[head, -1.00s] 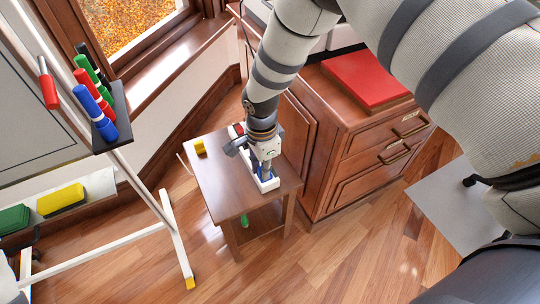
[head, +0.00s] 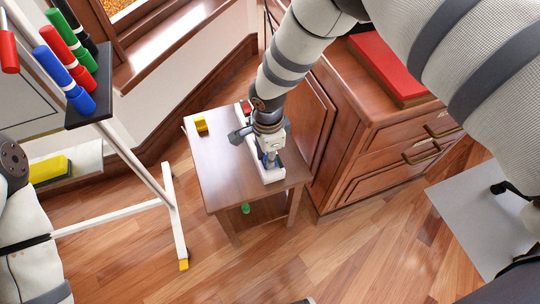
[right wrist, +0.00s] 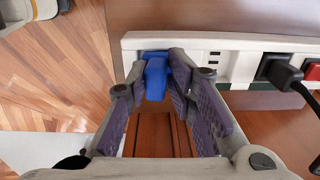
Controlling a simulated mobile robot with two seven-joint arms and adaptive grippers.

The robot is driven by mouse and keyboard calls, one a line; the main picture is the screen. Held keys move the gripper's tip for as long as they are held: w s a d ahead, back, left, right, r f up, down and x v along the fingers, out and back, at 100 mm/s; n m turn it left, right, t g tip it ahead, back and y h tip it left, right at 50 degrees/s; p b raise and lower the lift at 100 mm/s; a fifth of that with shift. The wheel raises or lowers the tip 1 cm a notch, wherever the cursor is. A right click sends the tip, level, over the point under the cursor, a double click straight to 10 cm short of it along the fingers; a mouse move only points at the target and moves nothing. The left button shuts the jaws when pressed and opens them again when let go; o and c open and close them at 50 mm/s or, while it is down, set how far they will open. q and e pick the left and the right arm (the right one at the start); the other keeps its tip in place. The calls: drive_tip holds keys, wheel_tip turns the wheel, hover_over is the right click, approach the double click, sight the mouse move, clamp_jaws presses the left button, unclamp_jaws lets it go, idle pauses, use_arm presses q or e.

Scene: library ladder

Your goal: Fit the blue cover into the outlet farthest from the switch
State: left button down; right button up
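The white power strip (head: 272,177) lies on the small brown table, with the red switch (head: 246,106) at its far end. In the right wrist view the blue cover (right wrist: 156,80) is at the left end of the strip (right wrist: 226,46), the end away from the red switch (right wrist: 312,72). Its flat part lies against the strip face. I cannot tell whether it is fully seated. My right gripper (right wrist: 158,68) has its fingertips close against both sides of the cover and appears shut on it. In the head view the right gripper (head: 270,158) is over the strip's near end. My left gripper is out of view.
A black plug (right wrist: 275,68) sits in the strip between cover and switch. A yellow block (head: 201,125) is on the table's left part. A cabinet (head: 385,140) stands close on the right, and a board stand with markers (head: 68,70) on the left.

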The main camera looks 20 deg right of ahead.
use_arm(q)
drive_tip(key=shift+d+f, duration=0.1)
use_arm(e)
drive_tip(key=shift+s+d+f, duration=0.1)
drive_tip(key=shift+s+f, duration=0.3)
drive_tip(key=shift+f, duration=0.3)
drive_tip(key=shift+w+r, duration=0.15)
drive_tip(key=shift+r, duration=0.1)
